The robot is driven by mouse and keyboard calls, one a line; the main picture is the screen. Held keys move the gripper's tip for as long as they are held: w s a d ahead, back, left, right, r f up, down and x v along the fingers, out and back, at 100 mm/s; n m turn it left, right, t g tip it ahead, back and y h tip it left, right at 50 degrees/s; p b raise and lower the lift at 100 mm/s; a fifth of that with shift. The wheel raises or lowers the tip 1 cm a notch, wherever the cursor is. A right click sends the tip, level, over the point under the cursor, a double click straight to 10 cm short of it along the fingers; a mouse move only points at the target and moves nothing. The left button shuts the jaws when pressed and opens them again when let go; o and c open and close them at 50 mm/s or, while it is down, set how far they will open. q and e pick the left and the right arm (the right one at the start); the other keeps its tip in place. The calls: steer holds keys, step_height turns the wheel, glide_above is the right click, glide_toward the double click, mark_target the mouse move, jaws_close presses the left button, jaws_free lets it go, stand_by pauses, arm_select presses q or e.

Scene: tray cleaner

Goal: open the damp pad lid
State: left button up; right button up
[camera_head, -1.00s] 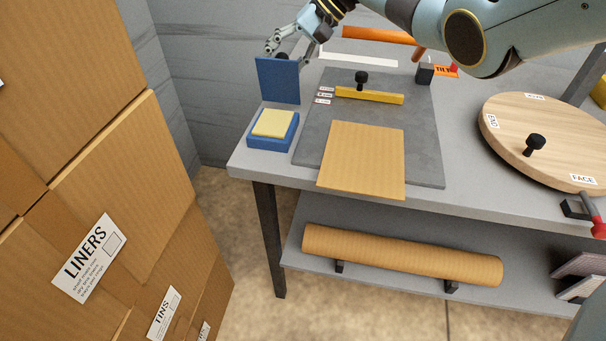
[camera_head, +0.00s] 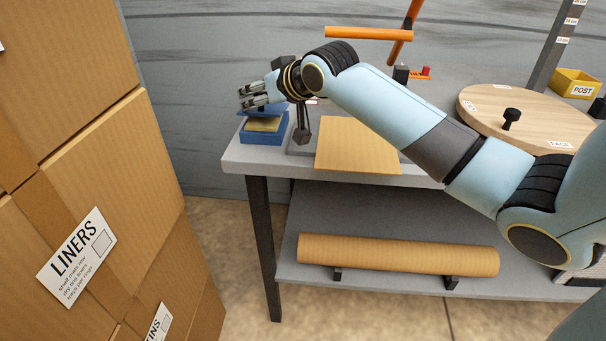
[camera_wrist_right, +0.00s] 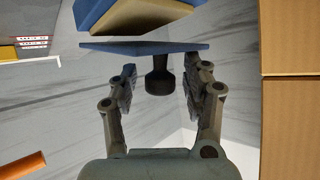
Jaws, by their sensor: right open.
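The damp pad box (camera_head: 264,139) is a blue box with a pale yellow pad (camera_head: 263,124) at the table's left end. Its blue lid (camera_head: 243,113) shows above the pad, apart from it at the front and mostly hidden by my right gripper (camera_head: 248,97). In the right wrist view the lid (camera_wrist_right: 120,47) is nearly edge-on, and its dark knob (camera_wrist_right: 157,82) sits between the two spread fingers of my right gripper (camera_wrist_right: 157,90). There are gaps on both sides of the knob. My left gripper is out of view.
A tan sheet (camera_head: 358,147) lies on the grey table (camera_head: 235,157). A round wooden board (camera_head: 535,115) stands at right; a brown roll (camera_head: 400,255) lies on the lower shelf. Stacked cartons (camera_head: 110,180) fill the left side, and a wall is behind the table.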

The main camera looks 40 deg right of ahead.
steer(key=b, duration=0.1)
steer(key=f+b, duration=0.1)
steer(key=b, duration=0.1)
steer(key=a+f+t+b, duration=0.1)
steer(key=shift+s+f+n+h+b, duration=0.2)
steer(key=shift+s+n+h+b, duration=0.1)
steer(key=shift+n+h, duration=0.1)
steer(key=d+r+p+v, duration=0.1)
steer(key=p+v, duration=0.2)
steer(key=v, duration=0.8)
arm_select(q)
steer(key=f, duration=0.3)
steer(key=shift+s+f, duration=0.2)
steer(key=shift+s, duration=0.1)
arm_select(e)
steer(key=s+a+f+g, duration=0.2)
steer(key=s+a+f, duration=0.1)
steer(key=s+f, duration=0.3)
steer(key=shift+s+f+g, duration=0.3)
steer(key=shift+g, duration=0.1)
